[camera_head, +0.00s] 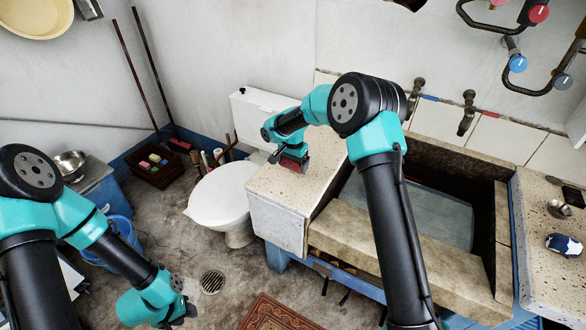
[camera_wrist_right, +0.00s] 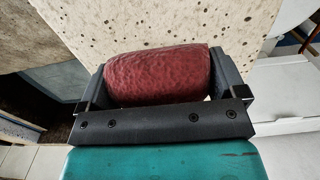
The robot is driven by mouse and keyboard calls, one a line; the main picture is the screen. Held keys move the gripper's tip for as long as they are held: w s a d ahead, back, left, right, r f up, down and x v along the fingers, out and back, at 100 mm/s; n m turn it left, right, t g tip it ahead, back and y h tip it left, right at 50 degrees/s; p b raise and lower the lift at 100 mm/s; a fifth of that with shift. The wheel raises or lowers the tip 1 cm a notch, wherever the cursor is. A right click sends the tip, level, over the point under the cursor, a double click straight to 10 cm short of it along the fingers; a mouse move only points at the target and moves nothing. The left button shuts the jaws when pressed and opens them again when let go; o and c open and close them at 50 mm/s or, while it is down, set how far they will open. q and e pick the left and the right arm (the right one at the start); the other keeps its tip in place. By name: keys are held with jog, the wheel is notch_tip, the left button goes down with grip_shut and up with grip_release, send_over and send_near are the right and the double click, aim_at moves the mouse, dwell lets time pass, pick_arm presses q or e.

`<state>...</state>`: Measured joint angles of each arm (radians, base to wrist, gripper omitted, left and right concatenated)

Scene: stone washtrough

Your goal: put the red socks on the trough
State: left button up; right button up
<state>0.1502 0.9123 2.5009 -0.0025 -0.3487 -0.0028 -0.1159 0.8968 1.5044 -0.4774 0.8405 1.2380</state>
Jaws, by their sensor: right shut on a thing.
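The red socks (camera_wrist_right: 158,75), a dark red rolled bundle, lie between the two fingers of my right gripper (camera_wrist_right: 165,85) in the right wrist view. The fingers are shut on the bundle at both ends. In the head view my right gripper (camera_head: 291,163) is over the left slab of the stone trough (camera_head: 290,190), with a bit of dark red showing at it. The bundle is at or just above the speckled top; I cannot tell if it touches. My left gripper (camera_head: 178,312) is low over the floor, far from the trough, its fingers mostly hidden.
The trough basin (camera_head: 430,215) is right of the slab, partly behind my right arm. A white toilet (camera_head: 220,195) stands left of the slab. Taps (camera_head: 467,115) are on the wall behind. A dark crate (camera_head: 155,165) and a blue bucket (camera_head: 122,232) stand on the floor.

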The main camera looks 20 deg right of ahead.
aim_at(293, 168)
jog(key=shift+w, duration=0.25)
jog(key=shift+d, duration=0.1)
jog(key=shift+w+f, duration=0.1)
jog(key=shift+w, duration=0.2)
jog(key=shift+f, duration=1.7)
jog(key=shift+f, duration=0.15)
jog(key=o, duration=0.7)
notch_tip(293, 168, up, 12)
jog(key=shift+r, duration=0.15)
